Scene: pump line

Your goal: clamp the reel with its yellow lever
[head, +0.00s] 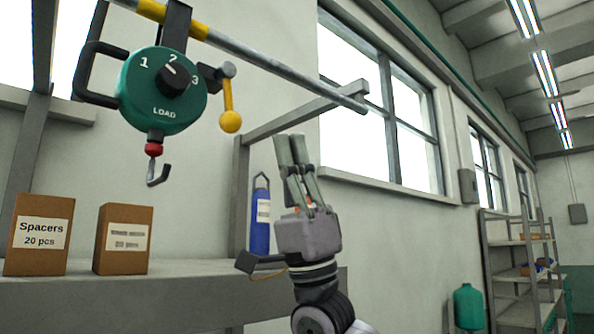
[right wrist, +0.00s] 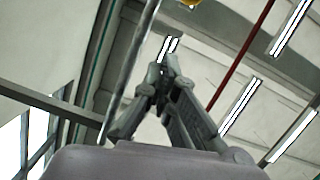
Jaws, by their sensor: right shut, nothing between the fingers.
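The green reel (head: 161,90) hangs from the overhead rail at the upper left of the head view. Its black dial is marked 1, 2, 3 and LOAD. The yellow lever (head: 229,105) hangs down at the reel's right side, its ball end lowest. A hook (head: 157,172) with a red stop hangs below the reel. My right gripper (head: 291,140) points up, to the right of the lever and lower, apart from it. Its fingers are shut and empty; they also show in the right wrist view (right wrist: 167,62). My left gripper is not in view.
The grey rail (head: 290,75) with yellow bands slopes down to the right above my right gripper. A shelf (head: 170,300) holds a Spacers box (head: 38,234), another box (head: 123,239) and a blue bottle (head: 261,215). A rack (head: 520,265) stands far right.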

